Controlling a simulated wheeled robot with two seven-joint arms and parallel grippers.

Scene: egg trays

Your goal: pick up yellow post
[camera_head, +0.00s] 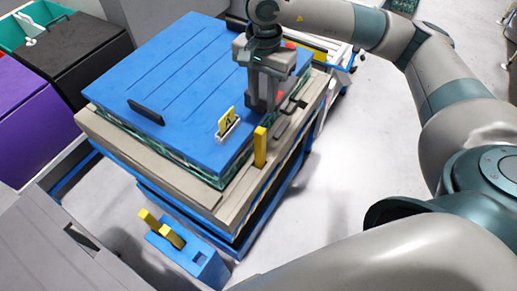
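A yellow post (260,147) stands upright at the near right edge of the grey-beige platform, beside the blue lid. Two more yellow pieces, one at the left (148,218) and one at the right (172,236), are on a small blue block (200,262) low in front. My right gripper (263,108) points down just behind the upright post, over the lid's right edge. It appears apart from the post, and nothing is clearly held. Its finger gap is too small to judge. My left gripper is out of view.
The blue lid (170,70) bears a black handle (146,112) and a yellow "A" marker (226,121) in a holder. A dark latch-like part (292,108) sits right of my gripper. Black (85,50) and purple (30,115) bins stand left. The floor at right front is clear.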

